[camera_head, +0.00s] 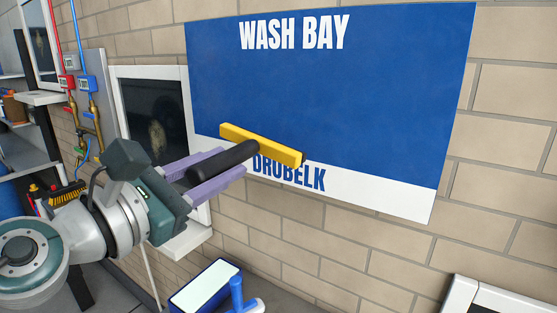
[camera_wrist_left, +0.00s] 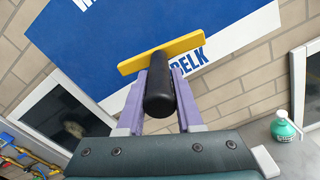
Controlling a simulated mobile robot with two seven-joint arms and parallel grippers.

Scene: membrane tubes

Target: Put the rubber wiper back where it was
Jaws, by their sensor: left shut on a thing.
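The rubber wiper has a yellow bar (camera_head: 262,144) and a thick black handle (camera_head: 225,163). My left gripper (camera_head: 234,164), with purple fingers, is shut on the black handle. The wiper is held up in front of the blue and white wash bay sign (camera_head: 340,85), its bar overlapping the sign's lower part. I cannot tell whether the bar touches the sign. In the left wrist view the black handle (camera_wrist_left: 159,92) lies between the fingers, and the yellow bar (camera_wrist_left: 160,53) crosses beyond their tips. My right gripper is not in view.
A white-framed window (camera_head: 150,110) with a sill (camera_head: 186,241) is left of the sign. A blue-edged tray (camera_head: 205,287) and a blue tool (camera_head: 237,293) lie below. A green and white bottle (camera_wrist_left: 284,128) stands at right in the wrist view. Pipes (camera_head: 88,120) run at left.

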